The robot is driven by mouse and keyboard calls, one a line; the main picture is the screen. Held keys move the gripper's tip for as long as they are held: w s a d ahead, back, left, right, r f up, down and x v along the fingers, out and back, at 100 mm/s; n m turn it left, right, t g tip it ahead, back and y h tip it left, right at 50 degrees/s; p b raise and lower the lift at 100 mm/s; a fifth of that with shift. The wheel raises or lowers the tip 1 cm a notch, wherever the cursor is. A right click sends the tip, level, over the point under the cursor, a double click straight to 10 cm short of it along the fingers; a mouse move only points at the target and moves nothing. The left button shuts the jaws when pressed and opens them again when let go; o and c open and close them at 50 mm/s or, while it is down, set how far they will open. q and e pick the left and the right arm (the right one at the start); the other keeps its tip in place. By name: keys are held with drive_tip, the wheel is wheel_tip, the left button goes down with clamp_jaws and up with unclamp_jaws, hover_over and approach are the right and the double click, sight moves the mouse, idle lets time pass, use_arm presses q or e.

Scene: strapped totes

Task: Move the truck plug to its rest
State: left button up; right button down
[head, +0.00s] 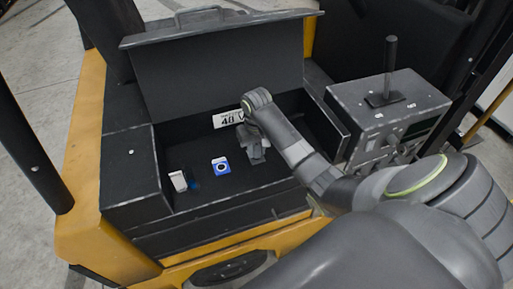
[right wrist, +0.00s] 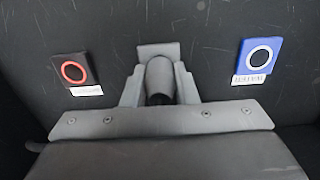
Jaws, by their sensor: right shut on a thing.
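My right gripper (head: 257,152) reaches down into the open black compartment of the truck. In the right wrist view its two grey fingers (right wrist: 159,88) are shut on a grey plug (right wrist: 158,50) with a dark round body, which I take to be the truck plug. The arm and gripper mostly hide the plug in the head view. A black square with a red ring (right wrist: 74,70) is on the other side. My left gripper is not in view.
The raised black lid (head: 220,65) stands behind the compartment, with a white "48 V" label (head: 228,119) below it. A small white block (head: 178,181) sits at the compartment's left. A control box with a lever (head: 390,100) stands at the right.

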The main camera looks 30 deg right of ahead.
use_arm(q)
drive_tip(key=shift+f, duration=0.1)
use_arm(e)
drive_tip(key=shift+f, duration=0.35)
drive_tip(key=c, duration=1.1)
unclamp_jaws()
drive_tip(key=shift+o, duration=0.2)
